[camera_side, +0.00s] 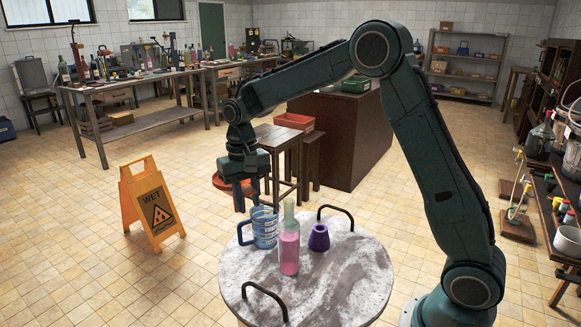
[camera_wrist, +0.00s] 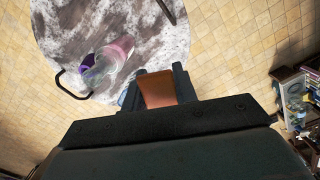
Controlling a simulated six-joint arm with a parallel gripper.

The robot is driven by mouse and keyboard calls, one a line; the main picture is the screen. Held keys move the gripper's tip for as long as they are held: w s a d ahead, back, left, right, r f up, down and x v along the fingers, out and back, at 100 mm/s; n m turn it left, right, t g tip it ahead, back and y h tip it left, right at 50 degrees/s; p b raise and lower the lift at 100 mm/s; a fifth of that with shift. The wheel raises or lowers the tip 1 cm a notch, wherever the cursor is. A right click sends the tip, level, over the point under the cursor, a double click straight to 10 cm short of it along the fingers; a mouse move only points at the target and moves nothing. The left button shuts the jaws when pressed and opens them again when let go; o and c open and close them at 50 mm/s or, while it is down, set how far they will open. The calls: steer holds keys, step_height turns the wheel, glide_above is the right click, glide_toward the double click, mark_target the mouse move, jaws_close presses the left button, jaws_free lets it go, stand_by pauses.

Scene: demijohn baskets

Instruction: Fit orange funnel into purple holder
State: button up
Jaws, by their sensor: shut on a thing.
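My gripper (camera_side: 247,198) is shut on the orange funnel (camera_side: 222,183) and holds it in the air at the left edge of the round table, above the blue jug. In the wrist view, orange of the funnel (camera_wrist: 160,90) shows between the fingers (camera_wrist: 161,75). My fingers hide part of it in the side view. The purple holder (camera_side: 319,238) stands upright on the table, right of the bottle and apart from the funnel. In the wrist view the holder (camera_wrist: 87,64) is partly hidden behind the bottle.
A bottle with pink liquid (camera_side: 289,250) stands between the blue measuring jug (camera_side: 265,230) and the holder. The round marble-topped table (camera_side: 345,275) has two dark raised handles, at the back (camera_side: 338,208) and front (camera_side: 262,289). Its right side is clear. A yellow wet-floor sign (camera_side: 150,205) stands left.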

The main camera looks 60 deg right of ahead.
steer(key=shift+n, duration=0.7)
steer(key=r, duration=0.2)
steer(key=a+r, duration=0.1)
steer(key=r, duration=0.2)
steer(key=shift+s+a+r, duration=0.1)
steer(key=shift+a+r, duration=0.1)
steer(key=shift+r, duration=0.05)
steer(key=s+d+m, duration=0.3)
steer(key=s+d, duration=0.3)
steer(key=d, duration=0.5)
steer(key=s+d+m, duration=0.3)
steer(key=s+d, duration=0.4)
steer(key=d, duration=0.3)
step_height(320, 180, down, 12)
steer(key=shift+w+a+n, duration=0.15)
steer(key=shift+w+n, duration=0.15)
steer(key=shift+w, duration=0.05)
steer(key=shift+f, duration=0.15)
steer(key=shift+f, duration=2.7)
